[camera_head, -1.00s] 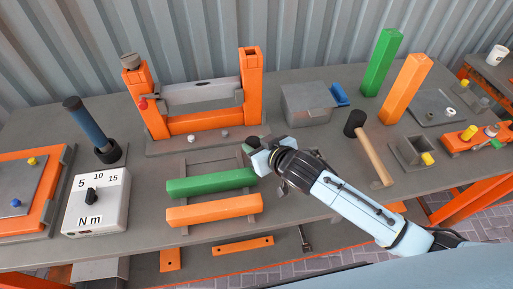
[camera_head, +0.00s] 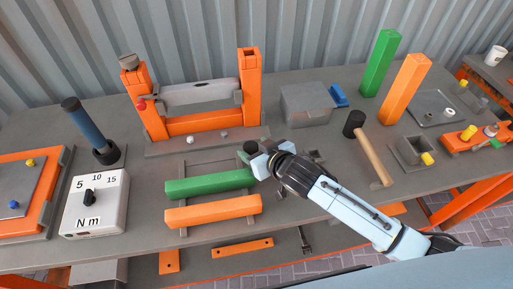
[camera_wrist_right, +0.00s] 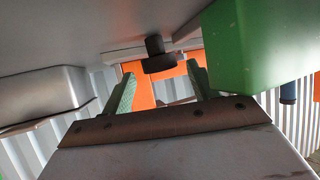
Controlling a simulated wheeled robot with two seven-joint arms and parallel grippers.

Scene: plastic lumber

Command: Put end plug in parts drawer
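A dark round end plug (camera_head: 250,148) stands on the grey bench just behind the right end of the green beam. It also shows in the right wrist view (camera_wrist_right: 158,56) as a dark cap on a narrower stem. My right gripper (camera_head: 260,162) is close to it, low over the bench. In the right wrist view its two green-grey fingers (camera_wrist_right: 160,78) are apart, with the plug just beyond the gap between their tips. A grey box (camera_head: 305,104) with a blue handle-like part (camera_head: 339,95) at its right looks like the parts drawer. My left gripper is out of view.
A green beam (camera_head: 208,185) and an orange beam (camera_head: 212,211) lie in front on grey rails. An orange frame (camera_head: 212,123) stands behind. A mallet (camera_head: 373,153) lies to the right, near upright green (camera_head: 381,63) and orange (camera_head: 406,88) posts. A torque box (camera_head: 97,203) stands left.

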